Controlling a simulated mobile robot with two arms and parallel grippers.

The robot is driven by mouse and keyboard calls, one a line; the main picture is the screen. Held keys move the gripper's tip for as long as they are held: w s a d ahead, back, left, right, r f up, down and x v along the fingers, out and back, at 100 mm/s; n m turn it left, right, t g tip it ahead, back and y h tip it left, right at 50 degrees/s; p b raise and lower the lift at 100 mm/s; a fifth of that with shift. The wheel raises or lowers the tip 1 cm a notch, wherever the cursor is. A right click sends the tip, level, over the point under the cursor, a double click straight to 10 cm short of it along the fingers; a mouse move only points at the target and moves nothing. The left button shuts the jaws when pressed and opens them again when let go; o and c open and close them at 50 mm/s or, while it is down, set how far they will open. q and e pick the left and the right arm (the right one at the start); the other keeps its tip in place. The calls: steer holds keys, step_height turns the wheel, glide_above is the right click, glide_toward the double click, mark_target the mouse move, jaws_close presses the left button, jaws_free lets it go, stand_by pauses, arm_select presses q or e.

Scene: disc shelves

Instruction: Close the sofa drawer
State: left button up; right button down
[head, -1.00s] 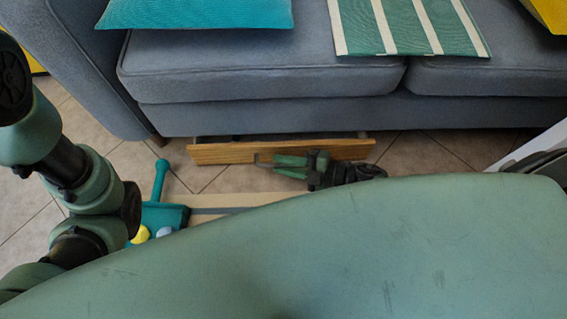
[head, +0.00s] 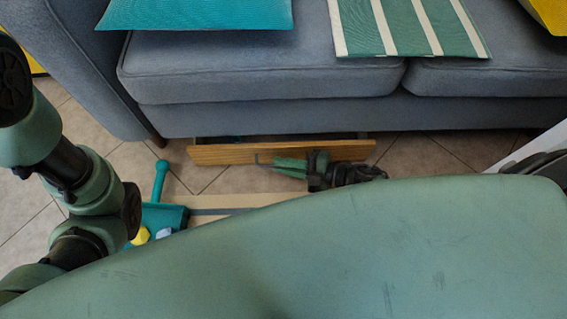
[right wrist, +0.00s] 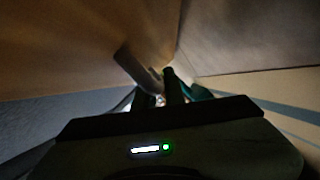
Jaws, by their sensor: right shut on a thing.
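The sofa drawer (head: 215,154) has a wooden front and stands partly pulled out under the grey-blue sofa (head: 265,120). A narrow strip of its inside shows behind the front. My right gripper (head: 262,160) lies against the middle of the drawer front. It is shut on the drawer handle (right wrist: 135,68), a grey bar that runs to the fingertips in the right wrist view. The wooden front (right wrist: 70,45) fills the upper left there, close to the fingers. The exact grip is dark and partly hidden. My left arm shows at the left, but its gripper is out of view.
A teal toy (head: 165,215) with an upright handle and coloured knobs lies on the tiled floor left of my right gripper. A teal cushion (head: 200,12) and a striped green cloth (head: 405,25) lie on the sofa. Bare tiles (head: 425,155) show right of the drawer.

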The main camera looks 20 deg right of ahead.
mark_target(278, 154)
stand_by(0.8)
steer(key=shift+w+d, duration=0.25)
steer(key=shift+w, duration=0.45)
steer(key=shift+w+d, duration=0.25)
steer(key=shift+w, duration=0.45)
steer(key=c, duration=1.8)
jaws_free()
steer(key=shift+o, duration=0.2)
